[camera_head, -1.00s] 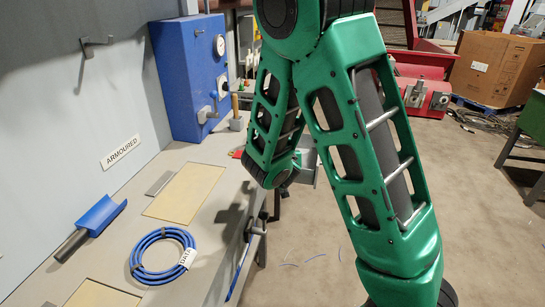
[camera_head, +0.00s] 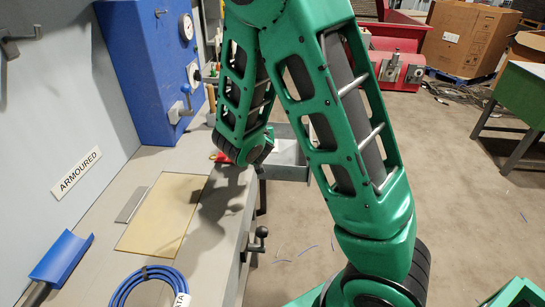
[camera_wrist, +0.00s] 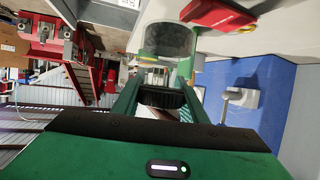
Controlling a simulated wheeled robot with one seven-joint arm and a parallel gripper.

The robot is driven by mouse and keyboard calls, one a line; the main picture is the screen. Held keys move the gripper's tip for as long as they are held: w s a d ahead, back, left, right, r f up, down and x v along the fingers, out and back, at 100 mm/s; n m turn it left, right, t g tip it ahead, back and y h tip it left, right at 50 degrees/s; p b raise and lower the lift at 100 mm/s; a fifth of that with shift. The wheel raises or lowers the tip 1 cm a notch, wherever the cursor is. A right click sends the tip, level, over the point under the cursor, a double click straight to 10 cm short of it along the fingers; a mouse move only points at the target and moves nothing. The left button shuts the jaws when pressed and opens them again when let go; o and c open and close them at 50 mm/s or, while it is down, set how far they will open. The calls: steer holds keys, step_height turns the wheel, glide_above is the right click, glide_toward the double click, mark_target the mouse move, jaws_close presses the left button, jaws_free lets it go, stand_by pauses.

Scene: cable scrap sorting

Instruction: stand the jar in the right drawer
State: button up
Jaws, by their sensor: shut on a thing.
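My gripper (camera_wrist: 165,92) shows in the wrist view, its two green fingers reaching away from the camera. It is shut on the jar (camera_wrist: 168,39), a clear greyish cylinder with green at its side. The jar's far part and contents are hard to make out. In the head view my arm hides the gripper and the jar. A grey open drawer (camera_head: 288,157) juts from the front of the bench at its far end, partly behind my arm. I cannot tell whether it is the right drawer, and its inside is mostly hidden.
The bench (camera_head: 211,222) runs along the left, with a tan mat (camera_head: 160,213), a blue cable coil (camera_head: 145,277) and a blue scoop (camera_head: 62,257). A blue cabinet (camera_head: 150,75) stands behind. A red-handled tool (camera_wrist: 218,15) lies near the jar. A green table (camera_head: 522,95) is right; floor between is mostly clear.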

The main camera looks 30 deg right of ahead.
steer(key=w+d+f+m+g+h, duration=0.1)
steer(key=w+d+f+m+h, duration=0.1)
steer(key=d, duration=0.7)
steer(key=w+d+f+m+g+h, duration=0.1)
steer(key=w+d+m+h, duration=0.15)
steer(key=d, duration=0.55)
steer(key=shift+m+g+h, duration=0.25)
steer(key=shift+g+h, duration=0.1)
steer(key=shift+g, duration=0.05)
steer(key=shift+s+d+f, duration=0.1)
steer(key=shift+d+f, duration=0.25)
steer(key=shift+f, duration=2.45)
steer(key=shift+s+d+f, duration=0.1)
steer(key=shift+d+f, duration=0.3)
steer(key=shift+f, duration=2.4)
steer(key=shift+s+d+f, duration=0.1)
steer(key=shift+d+f, duration=0.25)
steer(key=shift+f, duration=2.45)
steer(key=shift+f, duration=0.1)
steer(key=o, duration=1.2)
